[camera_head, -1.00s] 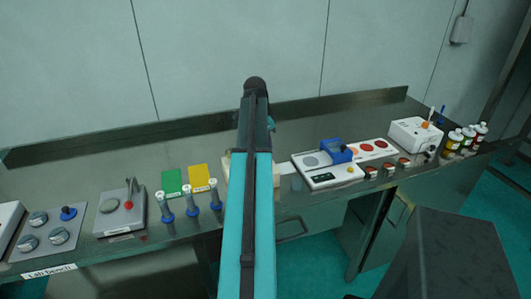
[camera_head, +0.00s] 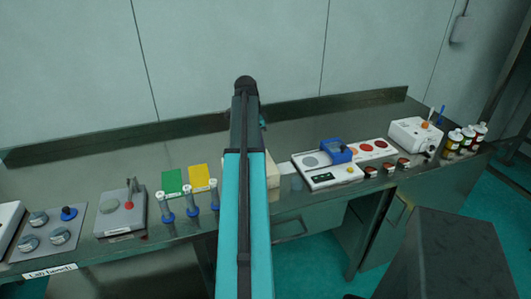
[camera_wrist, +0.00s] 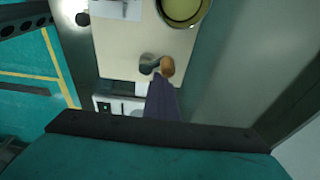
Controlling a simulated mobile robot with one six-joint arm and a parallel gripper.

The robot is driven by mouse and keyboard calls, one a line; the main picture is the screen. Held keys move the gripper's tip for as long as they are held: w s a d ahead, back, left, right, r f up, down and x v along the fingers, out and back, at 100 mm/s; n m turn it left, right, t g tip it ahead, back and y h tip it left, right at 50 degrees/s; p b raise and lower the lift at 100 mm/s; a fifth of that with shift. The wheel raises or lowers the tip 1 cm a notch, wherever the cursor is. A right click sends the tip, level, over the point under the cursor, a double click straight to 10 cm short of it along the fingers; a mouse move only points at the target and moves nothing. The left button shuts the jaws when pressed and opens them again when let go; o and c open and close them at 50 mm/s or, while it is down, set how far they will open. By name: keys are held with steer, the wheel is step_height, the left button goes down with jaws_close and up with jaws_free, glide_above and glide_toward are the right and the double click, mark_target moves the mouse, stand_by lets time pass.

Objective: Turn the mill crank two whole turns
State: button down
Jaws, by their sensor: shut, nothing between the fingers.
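The mill shows in the wrist view as a cream body (camera_wrist: 118,48) with a round olive-yellow opening (camera_wrist: 183,8) at the top edge. Its crank has a grey metal part (camera_wrist: 148,62) and a brown knob (camera_wrist: 167,66). My gripper (camera_wrist: 160,79) is a dark, narrow shape just below the knob in the picture, shut. Whether it touches the knob I cannot tell. In the head view my arm hides the gripper and crank; only part of the mill's cream body (camera_head: 273,178) shows to the right of the arm.
The mill stands on a dark metal bench (camera_head: 100,165). Left of my arm are blue-based tubes (camera_head: 190,202), green and yellow cards and a grey box with a red knob (camera_head: 121,216). To the right are a white device (camera_head: 333,175), a white box (camera_head: 416,134) and bottles (camera_head: 467,138).

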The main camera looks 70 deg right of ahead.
steer(key=shift+w, duration=0.9)
steer(key=shift+w+a, duration=0.1)
steer(key=shift+a, duration=0.05)
steer(key=shift+w+a, duration=0.2)
steer(key=shift+a, duration=0.05)
steer(key=shift+p, duration=0.3)
steer(key=shift+w+a, duration=0.2)
steer(key=shift+a, duration=0.55)
steer(key=shift+a+p, duration=0.3)
steer(key=shift+a, duration=0.05)
stand_by(0.3)
